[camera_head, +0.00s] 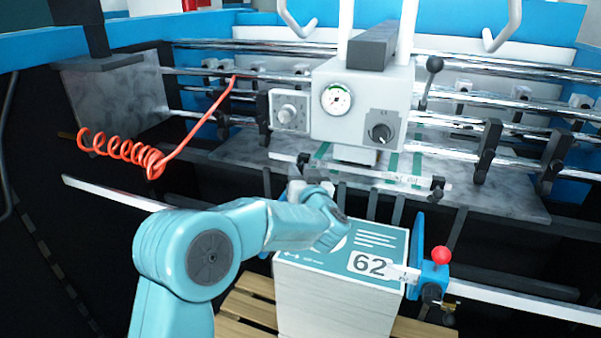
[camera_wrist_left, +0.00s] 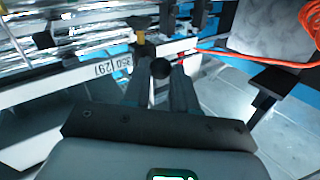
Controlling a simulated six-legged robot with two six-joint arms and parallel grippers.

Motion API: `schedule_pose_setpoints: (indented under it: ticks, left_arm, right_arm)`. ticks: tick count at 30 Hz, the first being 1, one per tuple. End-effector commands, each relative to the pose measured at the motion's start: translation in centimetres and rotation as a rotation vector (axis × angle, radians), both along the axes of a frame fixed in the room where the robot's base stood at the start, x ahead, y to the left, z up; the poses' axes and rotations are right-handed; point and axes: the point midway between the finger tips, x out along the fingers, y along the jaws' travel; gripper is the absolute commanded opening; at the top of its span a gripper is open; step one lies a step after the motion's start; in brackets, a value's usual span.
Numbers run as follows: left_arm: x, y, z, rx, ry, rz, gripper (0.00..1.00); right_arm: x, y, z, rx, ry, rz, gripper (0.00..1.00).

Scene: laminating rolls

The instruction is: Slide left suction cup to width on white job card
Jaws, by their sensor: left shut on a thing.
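My left gripper (camera_head: 297,186) reaches up to the left end of the white scale bar (camera_head: 375,174), mostly hidden behind my teal wrist. In the left wrist view its fingers (camera_wrist_left: 160,85) are shut on a black round knob (camera_wrist_left: 160,68), at the left suction cup's place. The cup itself is hidden. The right suction cup's black holder (camera_head: 437,188) sits at the bar's other end. A white card (camera_head: 371,264) reading 62 lies on the teal top sheet of the stack. My right gripper is not in view.
The paper stack (camera_head: 335,298) stands on a wooden pallet (camera_head: 245,308). A blue side guide with a red knob (camera_head: 441,256) is at its right. A coiled orange hose (camera_head: 120,147) hangs at left. A grey control head (camera_head: 365,95) is above the bar.

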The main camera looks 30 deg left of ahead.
Motion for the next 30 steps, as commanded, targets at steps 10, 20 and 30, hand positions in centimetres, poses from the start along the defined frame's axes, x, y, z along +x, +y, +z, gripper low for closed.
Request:
schedule_pose_setpoints:
  ticks: [10,20,30]
  left_arm:
    - [-0.1,0.4,-0.2,-0.002,0.003,-0.001,0.0]
    - [-0.1,0.4,-0.1,-0.001,0.001,-0.001,0.52]
    - [-3.1,-3.1,-0.4,-0.001,-0.001,-0.005,0.52]
  right_arm:
    - [0.0,0.0,0.0,0.0,0.0,0.0,0.43]
    - [0.0,0.0,0.0,0.0,0.0,0.0,0.43]
    - [0.0,0.0,-1.9,0.0,0.0,0.0,0.43]
